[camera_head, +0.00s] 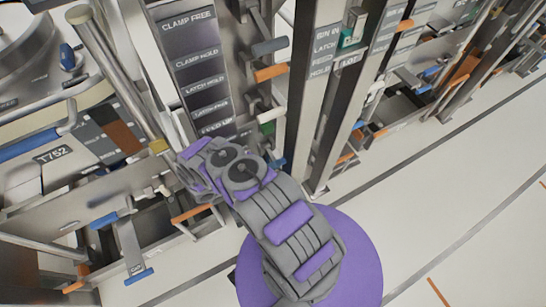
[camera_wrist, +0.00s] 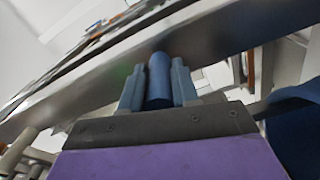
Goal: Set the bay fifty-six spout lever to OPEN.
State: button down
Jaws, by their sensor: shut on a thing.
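In the wrist view my gripper (camera_wrist: 158,92) has one blue-grey finger on each side of a rounded blue handle (camera_wrist: 159,76) and is shut on it. A broad grey metal bar runs just beyond the handle. In the head view my arm reaches to the upper left, toward a dark label panel (camera_head: 193,62), and its links hide the fingertips and the held handle. I cannot read a bay fifty-six, spout or OPEN mark, so I cannot tell whether the held handle is the spout lever.
Panel labels include CLAMP FREE, CLAMP HOLD and LATCH HOLD. Grey (camera_head: 271,47), orange (camera_head: 272,73) and white (camera_head: 271,115) handles stick out beside it. A T752 plate (camera_head: 54,154) and a blue-ended lever (camera_head: 139,276) are at left. A steel post (camera_head: 312,90) stands right; open floor (camera_head: 440,230) lies beyond.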

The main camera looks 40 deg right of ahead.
aim_at(273, 157)
jog(key=shift+s+d+r+n, duration=0.1)
jog(key=shift+d+r+n, duration=0.2)
jog(key=shift+r+n, duration=0.6)
jog(key=r+n, duration=0.1)
jog(key=n, duration=0.1)
jog(key=shift+a+r+n, duration=0.15)
jog(key=shift+r+n, duration=0.15)
jog(key=shift+r, duration=0.1)
jog(key=shift+w+r+n, duration=0.3)
jog(key=shift+r+n, duration=0.3)
jog(key=shift+n, duration=0.4)
jog(key=shift+w+r, duration=0.2)
jog(key=shift+r, duration=0.25)
jog(key=shift+w, duration=0.1)
jog(key=c, duration=0.8)
grip_release()
jog(key=shift+c, duration=0.2)
jog(key=p+v, duration=0.2)
jog(key=v, duration=1.5)
jog(key=shift+a+p, duration=0.3)
